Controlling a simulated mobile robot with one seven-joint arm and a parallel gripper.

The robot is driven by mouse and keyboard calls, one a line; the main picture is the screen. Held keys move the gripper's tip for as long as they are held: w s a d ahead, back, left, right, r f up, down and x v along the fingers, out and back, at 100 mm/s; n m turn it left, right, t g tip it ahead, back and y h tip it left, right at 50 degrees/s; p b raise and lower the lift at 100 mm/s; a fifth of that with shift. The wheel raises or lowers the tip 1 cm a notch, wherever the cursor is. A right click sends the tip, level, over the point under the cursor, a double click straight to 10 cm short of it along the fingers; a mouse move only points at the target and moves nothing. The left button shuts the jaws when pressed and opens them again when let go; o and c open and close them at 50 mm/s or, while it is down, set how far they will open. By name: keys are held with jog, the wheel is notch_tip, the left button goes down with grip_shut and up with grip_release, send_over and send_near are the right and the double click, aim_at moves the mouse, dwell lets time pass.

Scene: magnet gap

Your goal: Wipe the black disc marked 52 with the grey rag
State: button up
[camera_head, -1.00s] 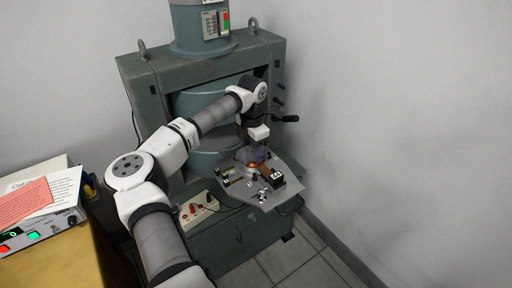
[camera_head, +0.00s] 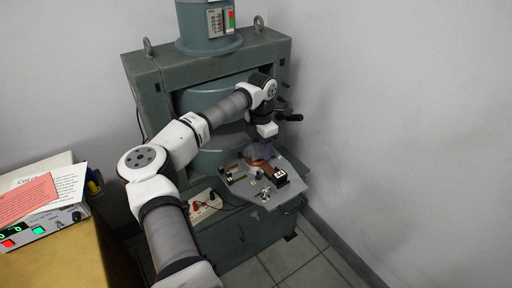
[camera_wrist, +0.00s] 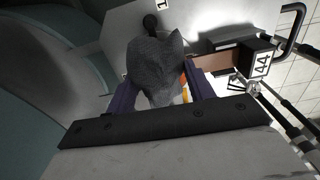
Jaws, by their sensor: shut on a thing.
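My gripper (camera_wrist: 160,88) is shut on the grey rag (camera_wrist: 157,68). The rag is bunched between its two purple fingers and stands out past their tips in the wrist view. In the head view my gripper (camera_head: 259,151) points down over the grey metal plate (camera_head: 268,199) at the front of the machine. I cannot make out a black disc marked 52 in either view. The rag and fingers cover part of the plate. Whether the rag touches what is beneath it cannot be told.
A black block marked 44 (camera_wrist: 262,58) sits at the end of a copper-brown bar (camera_wrist: 215,61), right of the rag. A black knob (camera_wrist: 152,23) stands beyond the rag. A desk with papers (camera_head: 40,190) is at left.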

dwell(0.4)
jog(key=shift+s+a, duration=0.4)
jog(key=shift+a, duration=0.2)
jog(key=shift+s+a, duration=0.35)
jog(key=shift+a, duration=0.2)
jog(key=shift+w+d, duration=0.4)
jog(key=shift+d, duration=0.2)
jog(key=shift+w+d, duration=0.4)
jog(key=shift+d, duration=0.2)
jog(key=shift+s+a, duration=0.4)
jog(key=shift+a, duration=0.2)
jog(key=shift+s+a, duration=0.4)
jog(key=shift+a, duration=0.2)
jog(key=shift+d, duration=0.1)
